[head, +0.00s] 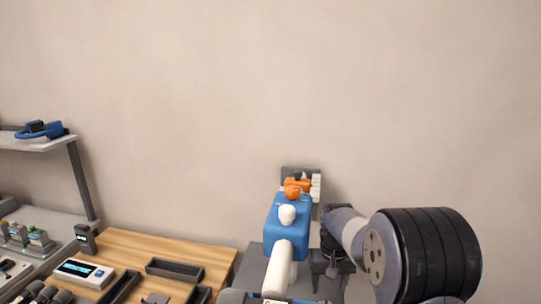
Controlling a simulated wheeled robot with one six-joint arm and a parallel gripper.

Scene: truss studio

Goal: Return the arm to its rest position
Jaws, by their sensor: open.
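My arm comes in at the lower right, with a black ribbed joint and a grey link. My gripper (332,272) is the dark part at the far end of that link, low in the head view. It points down, and its fingers are apart. I see nothing between them. The lower ends of the fingers are small and dark, so their detail is hard to make out.
Left of my gripper stands a blue and white device (287,229), with orange parts behind it. A wooden worktop (133,250) with dark trays (175,270) and a white display box (85,272) is lower left. A shelf (48,143) holds a blue item. The wall above is bare.

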